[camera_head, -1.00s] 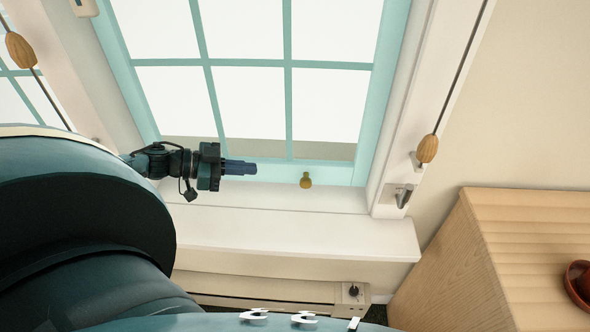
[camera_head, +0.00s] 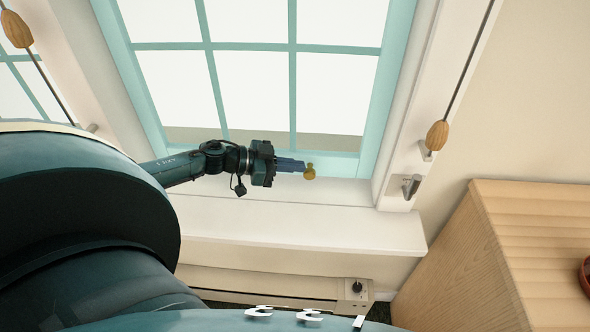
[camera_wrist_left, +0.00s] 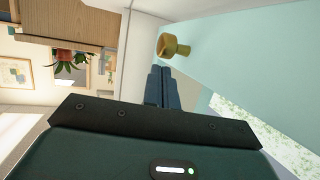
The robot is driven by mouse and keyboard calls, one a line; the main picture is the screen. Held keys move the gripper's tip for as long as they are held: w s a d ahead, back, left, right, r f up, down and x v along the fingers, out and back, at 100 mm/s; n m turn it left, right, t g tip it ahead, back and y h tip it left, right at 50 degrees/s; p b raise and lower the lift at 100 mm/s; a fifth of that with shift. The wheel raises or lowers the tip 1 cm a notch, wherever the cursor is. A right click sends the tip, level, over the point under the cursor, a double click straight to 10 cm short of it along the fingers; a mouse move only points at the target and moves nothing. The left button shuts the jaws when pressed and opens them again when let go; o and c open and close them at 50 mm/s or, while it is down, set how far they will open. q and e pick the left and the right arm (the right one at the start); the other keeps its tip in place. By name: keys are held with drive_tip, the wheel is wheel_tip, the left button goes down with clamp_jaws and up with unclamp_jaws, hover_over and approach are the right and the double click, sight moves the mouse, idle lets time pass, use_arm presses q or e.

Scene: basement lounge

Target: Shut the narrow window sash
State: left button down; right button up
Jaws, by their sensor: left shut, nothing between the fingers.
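The narrow window sash (camera_head: 388,80) has a pale teal frame with several panes and fills the upper middle of the head view. Its brass knob (camera_head: 310,172) sits on the bottom rail. My left gripper (camera_head: 301,167) is shut and empty, its fingertips beside the knob on its left. In the left wrist view the knob (camera_wrist_left: 173,46) stands out from the teal sash (camera_wrist_left: 245,55), just beyond the shut fingertips (camera_wrist_left: 161,70). Whether they touch it, I cannot tell. How far the sash stands open is also unclear. My right gripper is out of view.
A white sill (camera_head: 290,228) runs below the window. A metal catch (camera_head: 411,186) and a wooden cord pull (camera_head: 437,135) are at the right jamb. A wooden cabinet (camera_head: 500,260) stands at the lower right. A heater (camera_head: 330,290) is under the sill.

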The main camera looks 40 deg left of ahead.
sight(305, 177)
use_arm(q)
drive_tip(key=shift+w+d+f, duration=0.1)
drive_tip(key=shift+d+f, duration=0.1)
drive_tip(key=shift+f, duration=0.2)
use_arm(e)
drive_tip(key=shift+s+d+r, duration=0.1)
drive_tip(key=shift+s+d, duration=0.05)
use_arm(q)
drive_tip(key=shift+f, duration=0.1)
drive_tip(key=shift+f+b, duration=0.4)
drive_tip(key=shift+f, duration=0.9)
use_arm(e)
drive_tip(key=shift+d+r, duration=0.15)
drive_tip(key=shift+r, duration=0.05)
